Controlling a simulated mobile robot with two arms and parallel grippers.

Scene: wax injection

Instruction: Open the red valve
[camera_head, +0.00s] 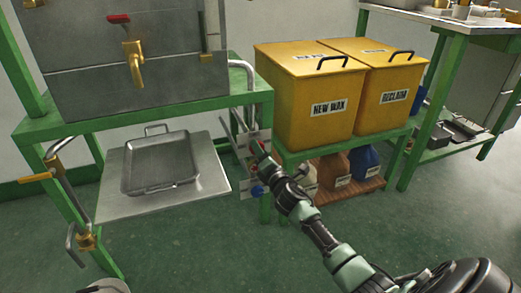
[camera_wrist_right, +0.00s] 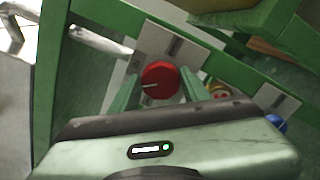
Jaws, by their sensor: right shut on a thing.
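The red valve (camera_wrist_right: 160,78) is a round red knob in front of a pale label plate on the green frame. In the right wrist view its white pointer mark points left. In the head view only a small bit of red (camera_head: 257,147) shows at the gripper's tip. My right gripper (camera_wrist_right: 159,90) has a green finger on each side of the knob and is shut on it. In the head view the right gripper (camera_head: 262,160) reaches the panel beside the green stand's right leg. My left gripper is not in view.
A blue knob (camera_wrist_right: 276,124) sits lower right of the red one. Yellow wax bins (camera_head: 305,110) stand on a green stand right of the panel. A metal tray (camera_head: 160,180) lies on a low shelf at left. A brass tap (camera_head: 134,65) with a red handle is above.

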